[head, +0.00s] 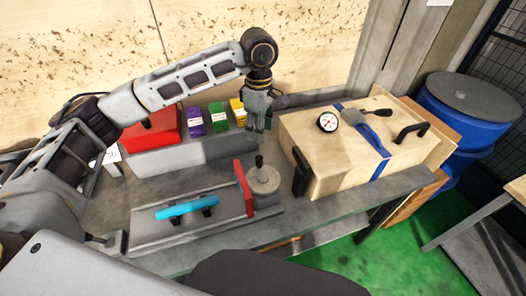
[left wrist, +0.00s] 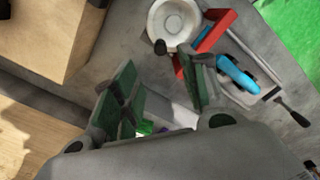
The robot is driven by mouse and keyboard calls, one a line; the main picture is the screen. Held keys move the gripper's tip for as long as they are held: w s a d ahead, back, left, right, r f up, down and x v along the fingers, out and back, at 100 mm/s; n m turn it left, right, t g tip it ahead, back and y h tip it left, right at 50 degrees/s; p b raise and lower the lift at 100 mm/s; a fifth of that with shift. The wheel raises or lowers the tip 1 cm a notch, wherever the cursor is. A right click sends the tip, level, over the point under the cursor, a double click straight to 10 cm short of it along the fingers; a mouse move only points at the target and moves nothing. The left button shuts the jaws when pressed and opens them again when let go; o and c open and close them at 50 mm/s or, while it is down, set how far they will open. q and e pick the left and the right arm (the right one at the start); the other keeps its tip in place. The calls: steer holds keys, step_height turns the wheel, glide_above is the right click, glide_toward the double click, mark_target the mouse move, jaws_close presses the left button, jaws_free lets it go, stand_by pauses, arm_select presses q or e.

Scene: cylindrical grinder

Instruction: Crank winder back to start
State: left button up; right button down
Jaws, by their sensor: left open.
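The winder is a round grey wheel (head: 264,184) with an upright black crank knob (head: 259,161), at the right end of the grinder bed next to a red plate (head: 243,188). The wheel also shows at the top of the left wrist view (left wrist: 172,20), with its dark knob (left wrist: 160,47) on the near rim. My left gripper (head: 261,126) is above the knob, pointing down, open and empty. Its two green-padded fingers (left wrist: 160,85) are apart in the left wrist view, with the knob beyond the fingertips. My right gripper is not in view.
A blue-handled part (head: 187,207) lies on the grinder bed (head: 150,238). A wooden box (head: 335,165) with gauge and black handles stands right of the winder. Behind are a red box (head: 151,130) and purple, green and yellow boxes (head: 219,117). Blue barrels (head: 470,110) stand at right.

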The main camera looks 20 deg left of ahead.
mark_target(260, 157)
arm_select(q)
step_height(260, 157, down, 14)
steer(key=shift+r+p, duration=0.15)
steer(key=shift+p, duration=0.95)
stand_by(0.5)
jaws_close()
